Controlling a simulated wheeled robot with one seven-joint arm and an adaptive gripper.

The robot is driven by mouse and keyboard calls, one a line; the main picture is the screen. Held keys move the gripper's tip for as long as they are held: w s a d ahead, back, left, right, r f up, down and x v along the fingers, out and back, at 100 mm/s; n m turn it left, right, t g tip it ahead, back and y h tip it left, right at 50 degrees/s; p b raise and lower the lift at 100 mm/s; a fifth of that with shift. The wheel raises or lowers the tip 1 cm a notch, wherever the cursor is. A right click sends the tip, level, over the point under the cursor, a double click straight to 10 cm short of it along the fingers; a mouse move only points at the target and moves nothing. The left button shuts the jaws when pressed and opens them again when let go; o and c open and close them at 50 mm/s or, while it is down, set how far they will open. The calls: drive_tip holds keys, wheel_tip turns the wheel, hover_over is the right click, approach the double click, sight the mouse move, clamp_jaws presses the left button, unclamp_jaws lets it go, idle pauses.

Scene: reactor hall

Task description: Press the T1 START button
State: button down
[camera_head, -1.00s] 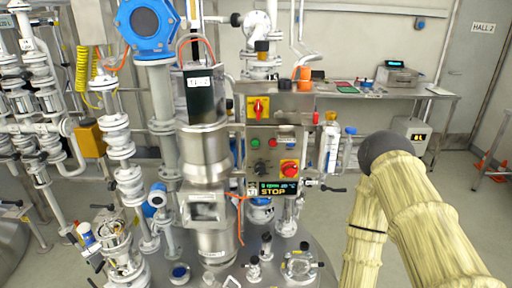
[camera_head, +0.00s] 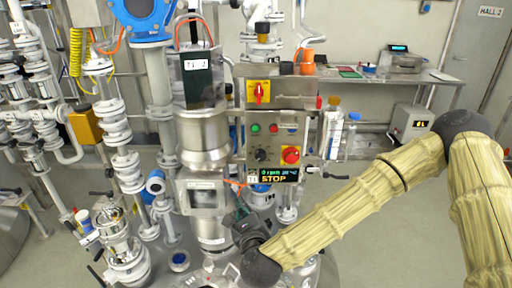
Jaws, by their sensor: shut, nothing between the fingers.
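The steel control panel (camera_head: 276,141) stands upright near the middle of the head view. The green button (camera_head: 255,128) sits at its upper left beside a red button (camera_head: 273,128); their small labels are too fine to read. A display (camera_head: 274,175) at the panel's bottom carries a T1 mark and reads STOP. My gripper (camera_head: 239,207) is shut and empty, small and dark in the picture. It appears below and left of the display, apart from the green button. My wrist partly hides the vessel lid behind it.
A red rotary switch on a yellow plate (camera_head: 259,93) is above the buttons. A black knob (camera_head: 261,155) and red emergency stop (camera_head: 291,155) are below them. A steel column with a sight window (camera_head: 205,198) stands close left of my gripper. Bottles (camera_head: 332,125) stand right of the panel.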

drive_tip(key=w+d+r+m+t+h, duration=0.1)
drive_tip(key=w+d+r+m, duration=0.1)
drive_tip(key=r+m, duration=0.2)
drive_tip(key=w+d+r+m+t+h, duration=0.1)
drive_tip(key=r+m, duration=0.3)
drive_tip(key=r, duration=0.4)
drive_tip(key=shift+w+d+r+t+h, duration=0.2)
drive_tip(key=shift+w+d+t+h, duration=0.2)
drive_tip(key=shift+w+h, duration=0.25)
drive_tip(key=shift+w, duration=0.1)
drive_tip(key=p, duration=0.6)
approach(256, 132)
drive_tip(key=w, duration=0.5)
drive_tip(key=shift+w, duration=0.25)
drive_tip(key=shift+w+f, duration=0.25)
drive_tip(key=shift+w, duration=0.55)
drive_tip(key=shift+w, duration=0.1)
